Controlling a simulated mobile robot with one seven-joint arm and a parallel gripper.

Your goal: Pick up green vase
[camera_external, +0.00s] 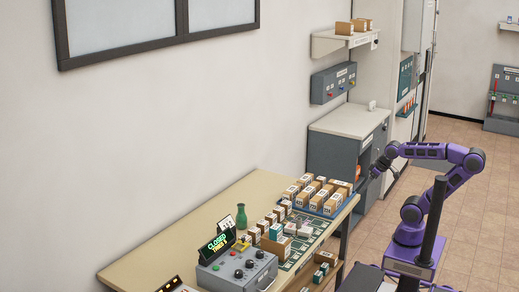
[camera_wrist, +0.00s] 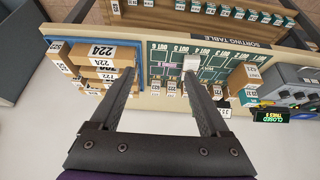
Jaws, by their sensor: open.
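The green vase (camera_external: 241,216) stands upright on the sorting table (camera_external: 165,233), toward the wall side, behind the grey control box and beside a small white sign. I cannot make out the vase in the wrist view. My gripper (camera_external: 380,171) is beyond the far right end of the table in the external view, well apart from the vase. In the wrist view my gripper (camera_wrist: 160,75) is open, with nothing held between its two dark fingers.
A grey control box (camera_external: 236,270) with a lit sign (camera_external: 217,242) stands near the vase. Boxes fill a blue tray (camera_external: 327,211), and smaller boxes stand around a green sorting mat (camera_external: 298,252). A grey cabinet (camera_external: 335,152) is past the table. The tabletop left of the vase is mostly clear.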

